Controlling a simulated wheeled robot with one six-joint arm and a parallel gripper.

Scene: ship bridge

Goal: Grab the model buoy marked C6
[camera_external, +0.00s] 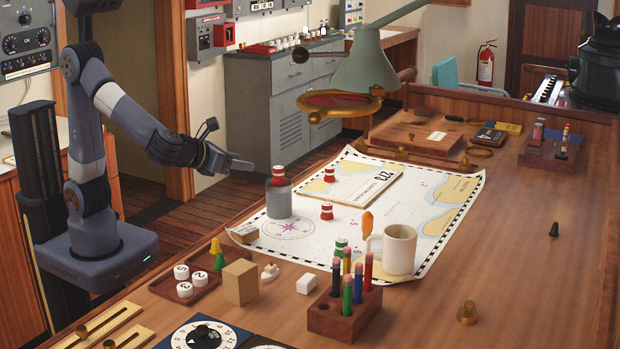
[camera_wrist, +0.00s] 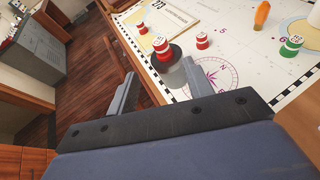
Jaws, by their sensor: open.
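One red and white buoy (camera_external: 278,175) stands on a grey cylinder (camera_external: 279,202); this buoy also shows in the wrist view (camera_wrist: 161,46). Two other red ones stand nearby, one on the chart (camera_external: 327,211) and one by the booklet (camera_external: 329,174). A green one (camera_external: 341,243) is partly hidden behind pencils. My gripper (camera_external: 243,164) is open and empty, left of the cylinder. In the wrist view its fingers (camera_wrist: 159,70) are spread below the cylinder-top buoy.
A lamp (camera_external: 366,67) and brass magnifier (camera_external: 340,103) overhang the table behind. A wooden block (camera_external: 240,282) stands in front.

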